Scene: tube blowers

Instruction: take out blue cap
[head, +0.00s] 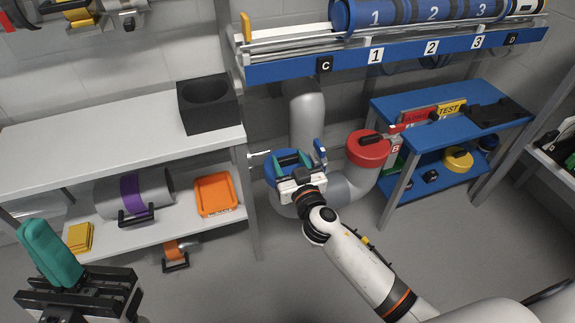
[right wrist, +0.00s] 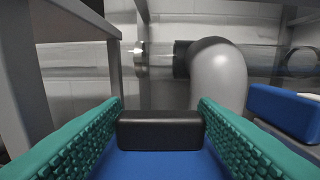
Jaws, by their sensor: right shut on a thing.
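The blue cap (head: 268,164) sits on the upright end of a grey pipe, left of the red cap (head: 367,150). Its black handle (right wrist: 160,131) lies between my teal finger pads in the right wrist view, with the cap's blue top (right wrist: 160,165) just below. My right gripper (head: 294,161) is shut on this handle and hides part of the cap in the head view. My left gripper (head: 50,254) is at the lower left, away from the pipes, with its teal pads pointing up. Nothing shows in its grasp, and its opening is unclear.
A grey shelf (head: 130,145) on the left carries a black box (head: 208,103) with a round hole. An orange tray (head: 215,193) lies on its lower board. A blue table (head: 470,108) stands right of the pipes. A blue rack (head: 400,58) hangs above them.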

